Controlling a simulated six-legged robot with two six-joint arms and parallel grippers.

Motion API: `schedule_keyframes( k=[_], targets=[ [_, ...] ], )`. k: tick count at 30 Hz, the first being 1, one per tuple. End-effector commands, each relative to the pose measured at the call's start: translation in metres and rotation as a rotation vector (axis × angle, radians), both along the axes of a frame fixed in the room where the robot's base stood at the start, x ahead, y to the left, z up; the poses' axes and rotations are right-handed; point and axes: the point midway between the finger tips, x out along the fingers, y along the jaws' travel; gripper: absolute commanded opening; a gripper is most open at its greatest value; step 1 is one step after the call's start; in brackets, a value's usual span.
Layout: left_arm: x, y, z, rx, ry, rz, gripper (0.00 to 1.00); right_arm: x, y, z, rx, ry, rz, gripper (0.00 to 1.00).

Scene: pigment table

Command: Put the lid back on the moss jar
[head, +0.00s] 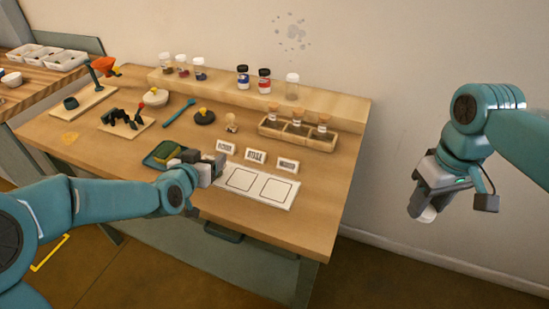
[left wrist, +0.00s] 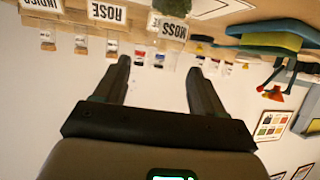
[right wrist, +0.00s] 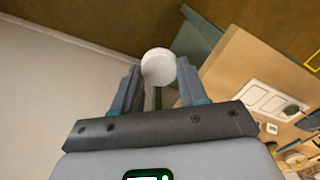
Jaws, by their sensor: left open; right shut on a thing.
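My right gripper (right wrist: 160,90) is shut on a white round lid (right wrist: 158,66), held in the air right of the table; the lid also shows in the head view (head: 427,214). My left gripper (head: 214,170) is open, low over the table front, near the small label cards. In the left wrist view, the upside-down MOSS card (left wrist: 172,29) stands beyond its fingers. A green-filled thing (left wrist: 177,6), perhaps the moss jar, is cut off by the top edge near that card. In the head view my left gripper seems to hide it.
A white board with two squares (head: 258,186) lies right of my left gripper. A green tray (head: 163,154) lies to its left. Behind stand a wooden rack (head: 298,131) of corked vials and a raised shelf (head: 225,92) with several jars. Open air separates my right gripper from the table.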

Motion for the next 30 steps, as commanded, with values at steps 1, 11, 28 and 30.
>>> schedule_keyframes(
  k=[1,11,28,30],
  targets=[
    [0.002,0.0,-0.001,0.0,0.0,0.0,0.7,0.0,0.0,0.0,0.0,0.001,0.0,0.15],
    [0.006,-0.001,-0.002,0.0,0.001,0.0,0.7,0.001,0.0,0.001,0.0,0.001,0.0,0.15],
    [0.05,-0.007,-0.023,-0.001,0.0,-0.001,0.7,0.001,0.0,0.012,0.0,0.001,0.0,0.15],
    [0.05,-0.007,-0.023,-0.001,0.0,-0.001,0.7,0.001,0.0,0.012,0.0,0.001,0.0,0.15]
  ],
)
